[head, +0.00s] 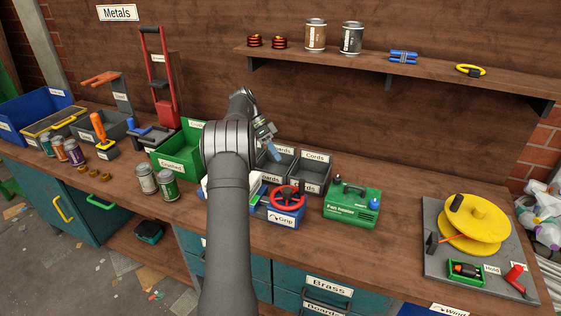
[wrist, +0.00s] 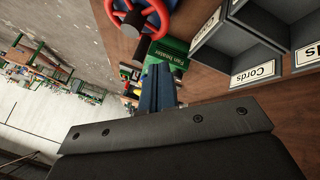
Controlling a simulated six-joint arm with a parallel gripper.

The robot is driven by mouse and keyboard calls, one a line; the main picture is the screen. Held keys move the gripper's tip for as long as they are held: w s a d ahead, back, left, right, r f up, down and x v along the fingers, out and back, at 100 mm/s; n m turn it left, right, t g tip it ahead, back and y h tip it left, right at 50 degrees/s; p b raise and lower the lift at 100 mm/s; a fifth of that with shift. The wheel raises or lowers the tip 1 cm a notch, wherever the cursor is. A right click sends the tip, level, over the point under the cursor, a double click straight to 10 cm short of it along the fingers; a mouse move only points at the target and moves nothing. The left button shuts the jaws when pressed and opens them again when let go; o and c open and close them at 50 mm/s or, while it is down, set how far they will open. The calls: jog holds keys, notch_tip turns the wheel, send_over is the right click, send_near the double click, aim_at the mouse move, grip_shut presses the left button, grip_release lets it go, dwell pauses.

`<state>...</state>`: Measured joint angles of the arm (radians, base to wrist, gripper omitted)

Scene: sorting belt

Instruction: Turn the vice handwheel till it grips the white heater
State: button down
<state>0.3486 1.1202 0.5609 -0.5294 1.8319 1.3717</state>
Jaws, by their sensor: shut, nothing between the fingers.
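The vice (head: 285,214) is blue, with a "Grip" label, and stands on the bench just right of my arm. Its red handwheel (head: 287,197) faces up; the wheel also shows at the top of the wrist view (wrist: 163,12). A white piece (head: 256,182) shows beside my arm at the vice; my arm hides most of it, so I cannot tell how it sits in the jaws. A green box labelled "Fan heater" (head: 352,208) stands right of the vice. My gripper (head: 274,150) is shut and empty, above and behind the wheel, apart from it.
Grey bins labelled "Cords" (head: 316,174) stand behind the vice, close to my gripper. A green bin (head: 172,162) and cans (head: 145,179) are left of my arm. A yellow reel (head: 478,222) stands far right. The bench is clear right of the green box.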

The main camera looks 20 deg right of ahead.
aim_at(287, 191)
jog(key=s+f+n, duration=0.1)
jog(key=f, duration=0.1)
jog(key=s+d+f+n+t+h, duration=0.1)
jog(key=f+n, duration=0.1)
jog(key=f, duration=0.1)
jog(key=s+f+n+t+h, duration=0.1)
jog(key=f+n, duration=0.1)
jog(key=shift+s+d+f, duration=0.15)
jog(key=shift+s+d, duration=0.1)
jog(key=shift+s, duration=0.05)
jog(key=s, duration=0.1)
jog(key=s+d, duration=0.1)
jog(key=s, duration=0.1)
jog(key=shift+d+f, duration=0.1)
jog(key=shift+s+d, duration=0.15)
jog(key=shift+s, duration=0.25)
jog(key=shift+s+d+m+g+y, duration=0.15)
jog(key=shift+s+m+g+y, duration=0.15)
jog(key=shift+m, duration=0.6)
